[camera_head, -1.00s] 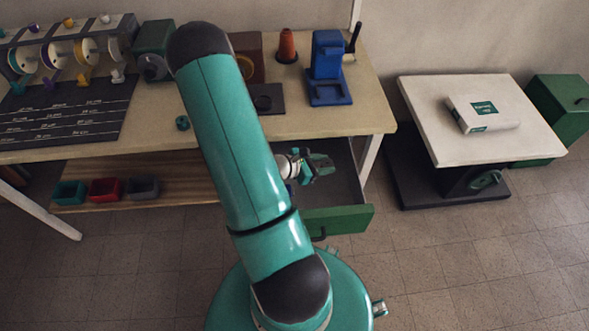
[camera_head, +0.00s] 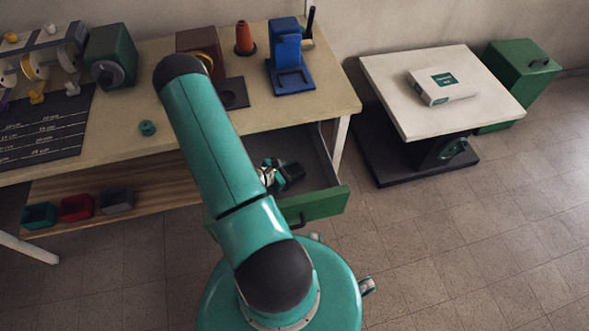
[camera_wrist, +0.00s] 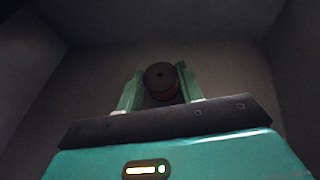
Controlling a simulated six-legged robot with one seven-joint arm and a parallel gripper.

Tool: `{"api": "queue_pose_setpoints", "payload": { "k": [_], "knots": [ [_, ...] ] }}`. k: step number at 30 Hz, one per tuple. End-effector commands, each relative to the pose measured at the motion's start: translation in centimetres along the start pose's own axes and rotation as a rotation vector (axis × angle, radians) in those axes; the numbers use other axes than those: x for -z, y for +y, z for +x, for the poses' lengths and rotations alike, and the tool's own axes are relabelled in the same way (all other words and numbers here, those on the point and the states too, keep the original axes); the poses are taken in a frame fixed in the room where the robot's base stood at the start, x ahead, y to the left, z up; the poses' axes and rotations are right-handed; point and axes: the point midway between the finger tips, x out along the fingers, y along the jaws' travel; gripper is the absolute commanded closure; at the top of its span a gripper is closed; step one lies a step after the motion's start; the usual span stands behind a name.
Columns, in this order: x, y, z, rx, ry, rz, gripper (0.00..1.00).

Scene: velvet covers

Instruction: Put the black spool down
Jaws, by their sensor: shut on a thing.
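The black spool (camera_wrist: 161,80) shows in the wrist view between the two green fingers of my gripper (camera_wrist: 160,86), which is shut on it. A reddish band shows on the spool's side below its dark round end. Dark grey drawer walls and floor surround it. In the head view my gripper (camera_head: 285,174) is down at the open drawer (camera_head: 320,203) under the bench. The spool cannot be told apart there. Whether the spool touches the drawer floor, I cannot tell.
Coloured bins (camera_head: 77,207) sit on the lower shelf. A white lift table (camera_head: 400,90) stands to the right.

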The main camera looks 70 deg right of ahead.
Motion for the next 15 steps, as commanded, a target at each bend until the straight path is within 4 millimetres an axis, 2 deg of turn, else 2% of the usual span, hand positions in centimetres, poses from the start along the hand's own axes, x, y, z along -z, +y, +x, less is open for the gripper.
{"api": "queue_pose_setpoints", "payload": {
  "k": [6, 7, 10, 15],
  "knots": [
    [0.22, 0.05, 0.07, -0.001, 0.000, 0.000, 0.84],
    [0.25, 0.05, 0.09, 0.000, 0.000, 0.000, 0.61],
    [0.22, 0.05, 0.07, 0.000, 0.001, 0.000, 0.42],
    [0.21, 0.03, 0.07, 0.000, 0.001, 0.000, 0.42]
  ]
}}
